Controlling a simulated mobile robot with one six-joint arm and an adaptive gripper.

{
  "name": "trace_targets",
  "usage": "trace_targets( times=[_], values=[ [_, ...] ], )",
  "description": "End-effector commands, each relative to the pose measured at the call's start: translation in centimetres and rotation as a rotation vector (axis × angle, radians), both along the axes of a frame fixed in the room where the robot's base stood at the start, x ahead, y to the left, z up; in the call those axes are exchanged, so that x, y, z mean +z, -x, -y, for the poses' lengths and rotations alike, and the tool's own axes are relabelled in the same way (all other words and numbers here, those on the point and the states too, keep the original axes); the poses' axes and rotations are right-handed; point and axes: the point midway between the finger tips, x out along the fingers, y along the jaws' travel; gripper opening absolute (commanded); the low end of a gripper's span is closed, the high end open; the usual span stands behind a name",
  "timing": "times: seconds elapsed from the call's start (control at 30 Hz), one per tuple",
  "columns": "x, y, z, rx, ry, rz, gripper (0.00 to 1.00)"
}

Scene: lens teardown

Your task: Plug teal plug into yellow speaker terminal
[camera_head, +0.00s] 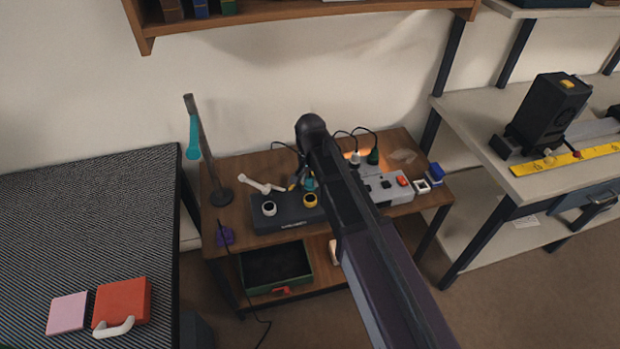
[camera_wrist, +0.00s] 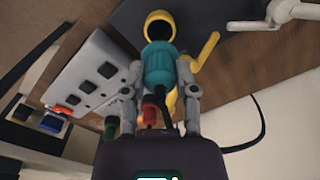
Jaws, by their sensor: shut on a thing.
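The teal plug (camera_wrist: 160,68) is between the two fingers of my gripper (camera_wrist: 160,82), which is shut on it. In the head view the plug (camera_head: 309,184) shows just behind the yellow speaker terminal (camera_head: 310,201), partly hidden by my arm. The yellow terminal is a ring with a dark opening on top of a dark grey box (camera_head: 285,218). In the wrist view the yellow terminal (camera_wrist: 158,18) lies straight beyond the plug's far end and overlaps it. I cannot tell whether they touch. A dark cable trails from the plug.
A white-ringed terminal (camera_head: 269,208) is left of the yellow one. A grey socket strip (camera_head: 395,192) with plugs stands right. A curved yellow piece (camera_wrist: 207,50) is close beside my finger. A white jointed piece (camera_head: 258,185) lies behind the box, near a lamp stand (camera_head: 207,150).

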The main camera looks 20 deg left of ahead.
Motion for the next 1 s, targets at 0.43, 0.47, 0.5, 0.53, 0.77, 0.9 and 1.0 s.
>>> trace_targets(
  times=[0.43, 0.47, 0.5, 0.53, 0.77, 0.9, 1.0],
  values=[
    [-2.3, 0.0, 0.1, -0.001, 0.000, 0.000, 0.00],
    [-2.3, 0.0, 0.1, -0.001, 0.000, 0.000, 0.00],
    [-2.3, 0.0, 0.1, -0.001, 0.000, 0.000, 0.00],
    [-2.4, 0.0, 0.1, -0.001, 0.000, 0.000, 0.00],
    [-2.3, 0.0, 0.1, -0.001, 0.000, 0.000, 0.00],
    [-2.3, -0.1, 0.1, -0.001, 0.000, 0.000, 0.00],
    [-2.3, -0.1, 0.1, -0.002, 0.000, 0.000, 0.00]
  ],
)
